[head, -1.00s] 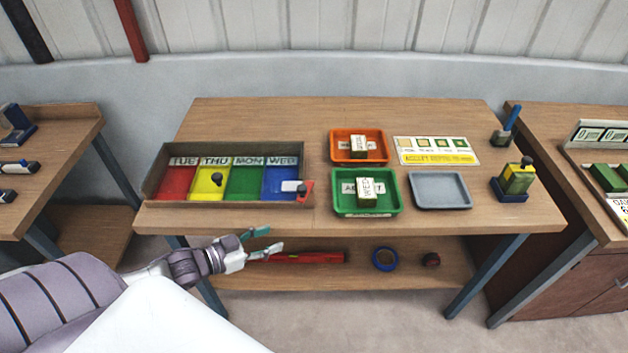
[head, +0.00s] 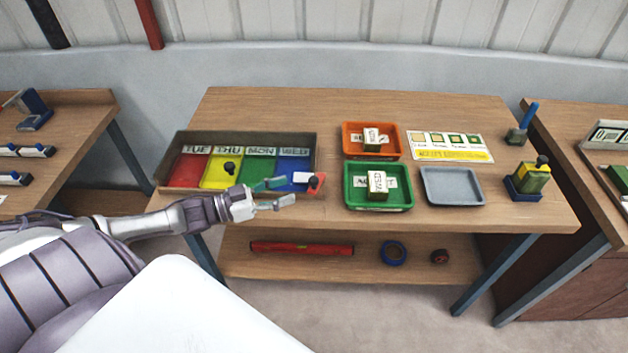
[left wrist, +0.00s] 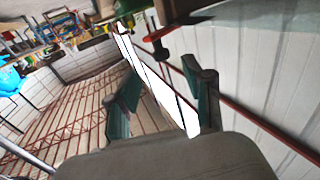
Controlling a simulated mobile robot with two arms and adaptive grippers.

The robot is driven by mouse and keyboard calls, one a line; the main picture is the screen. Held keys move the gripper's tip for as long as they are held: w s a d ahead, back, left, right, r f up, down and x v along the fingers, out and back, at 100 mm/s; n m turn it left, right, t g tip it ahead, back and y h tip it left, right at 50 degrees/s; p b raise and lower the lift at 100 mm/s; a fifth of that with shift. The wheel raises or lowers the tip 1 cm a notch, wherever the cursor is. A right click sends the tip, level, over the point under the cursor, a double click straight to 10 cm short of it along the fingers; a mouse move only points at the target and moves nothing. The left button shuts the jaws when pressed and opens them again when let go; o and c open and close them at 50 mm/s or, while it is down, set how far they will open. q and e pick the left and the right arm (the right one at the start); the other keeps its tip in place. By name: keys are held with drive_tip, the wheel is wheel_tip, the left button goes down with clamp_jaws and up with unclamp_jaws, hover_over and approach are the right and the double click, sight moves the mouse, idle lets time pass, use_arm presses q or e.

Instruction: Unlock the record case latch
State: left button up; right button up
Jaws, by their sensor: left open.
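The record case (head: 180,187) is a shallow dark box on the table, with red, yellow, green and blue sections labelled TUE, THU, MON and WED. A red latch piece (head: 317,186) with a black knob sits at its front right corner, beside a white bar (head: 301,177). My left gripper (head: 283,193) is open and empty, in front of the case's front right part, just left of the latch in the head view. In the left wrist view its two green fingers (left wrist: 163,105) are spread apart. A small red part with a dark knob (left wrist: 160,53) shows beyond them; I cannot tell whether it is the latch.
An orange tray (head: 349,144) and a green tray (head: 355,201), each holding a block, stand right of the case. A grey tray (head: 452,186), a card (head: 445,146) and a bottle (head: 531,178) are farther right. A lower shelf (head: 300,265) holds a red bar (head: 302,248).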

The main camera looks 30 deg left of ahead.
sight(314, 182)
use_arm(q)
drive_tip(key=p+x, duration=0.1)
drive_tip(key=x, duration=0.7)
drive_tip(key=shift+w+f, duration=0.1)
drive_tip(key=shift+w, duration=0.15)
